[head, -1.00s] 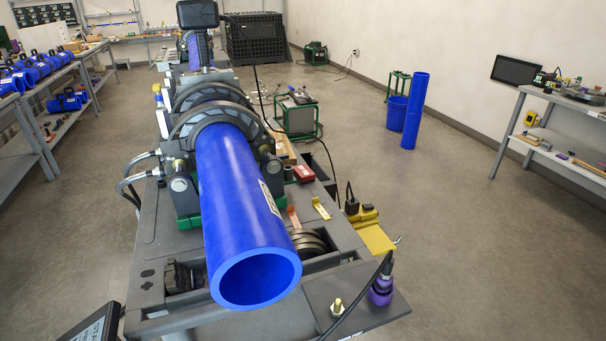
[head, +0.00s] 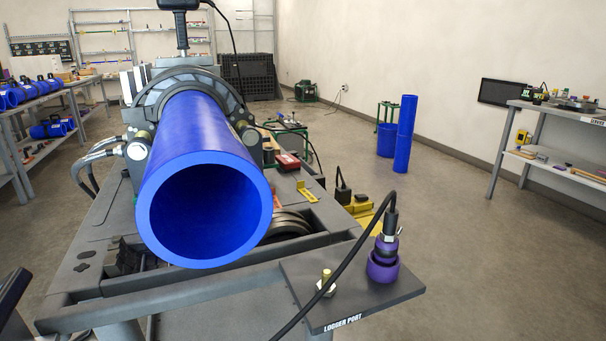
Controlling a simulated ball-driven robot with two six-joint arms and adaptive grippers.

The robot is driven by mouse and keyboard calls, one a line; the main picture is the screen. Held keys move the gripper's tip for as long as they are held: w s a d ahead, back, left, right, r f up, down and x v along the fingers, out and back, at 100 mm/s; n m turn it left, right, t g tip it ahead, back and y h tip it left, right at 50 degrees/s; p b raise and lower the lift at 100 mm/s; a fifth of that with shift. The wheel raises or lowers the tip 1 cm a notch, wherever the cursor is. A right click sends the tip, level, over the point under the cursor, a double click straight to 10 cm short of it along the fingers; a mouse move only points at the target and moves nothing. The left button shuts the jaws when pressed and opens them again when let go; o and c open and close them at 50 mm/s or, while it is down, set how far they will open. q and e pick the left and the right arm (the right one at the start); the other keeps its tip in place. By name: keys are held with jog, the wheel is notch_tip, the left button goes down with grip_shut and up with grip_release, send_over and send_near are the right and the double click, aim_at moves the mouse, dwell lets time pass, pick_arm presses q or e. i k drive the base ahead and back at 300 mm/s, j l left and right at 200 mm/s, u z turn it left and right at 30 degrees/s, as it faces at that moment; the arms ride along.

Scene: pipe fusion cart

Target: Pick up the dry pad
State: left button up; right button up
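I cannot make out a dry pad for certain in the head view. Small items lie on the cart (head: 92,262) to the right of the blue pipe: a red item (head: 287,161), an orange-red strip (head: 277,188) and a yellow piece (head: 306,191). A yellow block (head: 366,212) is at the cart's right side.
The large blue pipe (head: 205,150) sits in the clamp (head: 180,82), its open end facing me. A purple connector (head: 383,262) with a black cable stands on the logger port shelf (head: 352,298). A shelf table (head: 560,112) stands at right.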

aim_at(287, 162)
jog(key=i+l+z, duration=0.3)
jog(key=l, duration=0.15)
jog(key=i+l+z, duration=0.1)
jog(key=l+z, duration=0.25)
jog(key=i+l+z, duration=0.3)
jog(key=i+l+u, duration=0.25)
jog(key=i, duration=0.2)
jog(key=i+l+u, duration=0.2)
jog(key=i, duration=0.25)
jog(key=i+u, duration=0.2)
jog(key=u, duration=0.2)
jog(key=i+l+u, duration=0.1)
jog(key=u, duration=0.3)
jog(key=i+l+u, duration=0.15)
jog(key=u, duration=0.3)
jog(key=i+l+u, duration=0.2)
jog(key=u, duration=0.2)
